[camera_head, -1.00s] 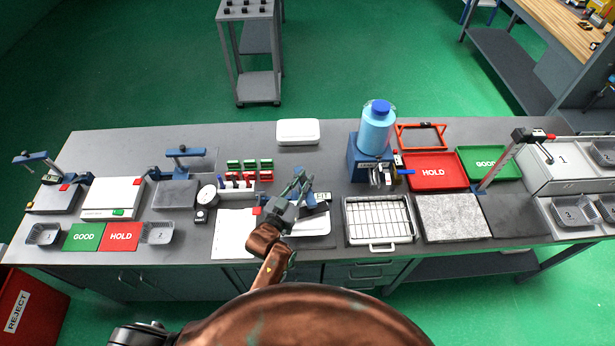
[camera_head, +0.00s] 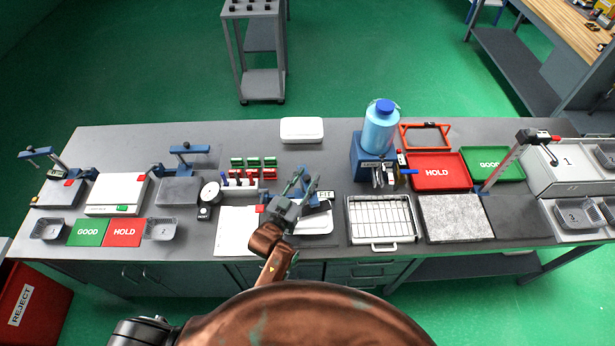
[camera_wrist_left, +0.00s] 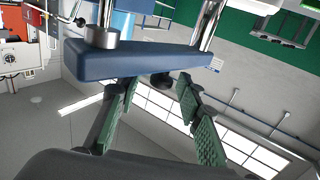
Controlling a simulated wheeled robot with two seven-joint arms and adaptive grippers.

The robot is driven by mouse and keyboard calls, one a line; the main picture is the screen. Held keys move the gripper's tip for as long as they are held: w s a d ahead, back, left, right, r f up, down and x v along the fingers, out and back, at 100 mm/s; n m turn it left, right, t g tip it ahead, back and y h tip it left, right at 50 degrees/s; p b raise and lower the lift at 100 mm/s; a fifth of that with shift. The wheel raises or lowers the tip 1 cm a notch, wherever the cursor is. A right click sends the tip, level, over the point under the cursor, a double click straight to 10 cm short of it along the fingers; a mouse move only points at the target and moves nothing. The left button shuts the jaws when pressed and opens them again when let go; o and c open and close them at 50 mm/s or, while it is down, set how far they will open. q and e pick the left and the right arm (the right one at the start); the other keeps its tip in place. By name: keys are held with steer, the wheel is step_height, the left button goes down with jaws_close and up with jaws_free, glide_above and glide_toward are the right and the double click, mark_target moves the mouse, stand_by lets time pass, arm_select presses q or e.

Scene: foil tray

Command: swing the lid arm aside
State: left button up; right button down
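My left gripper (camera_head: 304,183) is over the middle of the bench, at a small station with a white tray (camera_head: 318,226) and a "FIT" label (camera_head: 325,195). In the left wrist view a blue bar (camera_wrist_left: 140,63), which looks like the lid arm, lies across just beyond the fingertips. A metal knob and shiny posts stand on it. A dark round knob (camera_wrist_left: 160,80) shows under the bar, between the green-padded fingers of the left gripper (camera_wrist_left: 157,84). These fingers are apart, and I see no grip on the bar. In the head view my gripper hides most of the bar. My right gripper is out of view.
A wire-rack tray (camera_head: 381,243) and a grey stone slab (camera_head: 455,217) lie right of the station. A blue bottle stand (camera_head: 361,155) rises behind. A round dial (camera_head: 209,193) and a pen rack stand to the left. A white box (camera_head: 301,129) is at the back.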

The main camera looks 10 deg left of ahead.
arm_select(q)
steer(key=v, duration=1.1)
steer(key=shift+s, duration=0.35)
steer(key=shift+c, duration=0.7)
